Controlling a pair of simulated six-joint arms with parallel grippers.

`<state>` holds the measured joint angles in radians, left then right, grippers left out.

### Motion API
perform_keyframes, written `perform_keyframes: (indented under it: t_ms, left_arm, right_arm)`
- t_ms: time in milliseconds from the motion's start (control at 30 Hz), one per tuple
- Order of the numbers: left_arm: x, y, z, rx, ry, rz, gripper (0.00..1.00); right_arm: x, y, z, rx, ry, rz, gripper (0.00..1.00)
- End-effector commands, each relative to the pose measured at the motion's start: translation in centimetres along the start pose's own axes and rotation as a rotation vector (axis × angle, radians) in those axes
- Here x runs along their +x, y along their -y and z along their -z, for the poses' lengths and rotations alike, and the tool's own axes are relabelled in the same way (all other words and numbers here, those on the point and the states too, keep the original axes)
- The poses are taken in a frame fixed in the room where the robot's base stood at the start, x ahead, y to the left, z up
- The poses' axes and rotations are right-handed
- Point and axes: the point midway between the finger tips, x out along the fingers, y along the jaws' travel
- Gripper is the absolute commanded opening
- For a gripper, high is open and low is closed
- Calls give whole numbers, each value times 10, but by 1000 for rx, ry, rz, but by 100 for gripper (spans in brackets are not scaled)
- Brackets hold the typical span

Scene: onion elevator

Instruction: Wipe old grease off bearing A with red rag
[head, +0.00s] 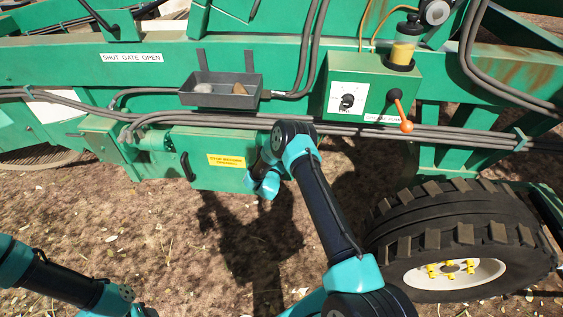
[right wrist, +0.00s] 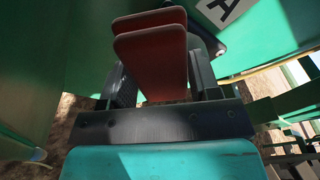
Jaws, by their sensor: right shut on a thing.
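In the right wrist view my right gripper (right wrist: 155,70) is shut on the red rag (right wrist: 155,45), which shows as a folded block between the two dark fingers. A white label with a black letter A (right wrist: 222,10) is on the green surface just beyond the rag. A dark rounded part (right wrist: 207,40) shows behind the rag; it may be bearing A, but most of it is hidden. I cannot tell whether the rag touches it. In the head view my right arm reaches to the machine's lower edge, and its fingers are hidden. My left gripper is out of view.
Hoses (head: 420,131) run along the frame. A large tyre (head: 455,225) stands at right. Bare ground lies at lower left.

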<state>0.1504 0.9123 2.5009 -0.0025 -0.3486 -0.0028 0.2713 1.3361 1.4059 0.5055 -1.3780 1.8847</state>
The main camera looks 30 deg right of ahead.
Motion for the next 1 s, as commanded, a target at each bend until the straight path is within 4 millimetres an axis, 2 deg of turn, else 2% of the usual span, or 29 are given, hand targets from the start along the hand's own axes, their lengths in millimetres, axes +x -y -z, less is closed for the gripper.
perform_keyframes:
  t_ms: [100,467,1000]
  left_arm:
    - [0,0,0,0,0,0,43]
    - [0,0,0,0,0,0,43]
    - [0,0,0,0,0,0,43]
  right_arm:
    - [0,-5,-7,-6,7,-5,34]
    - [-3,-7,-11,-8,14,-9,34]
    - [-42,-5,-1,-5,7,-6,34]
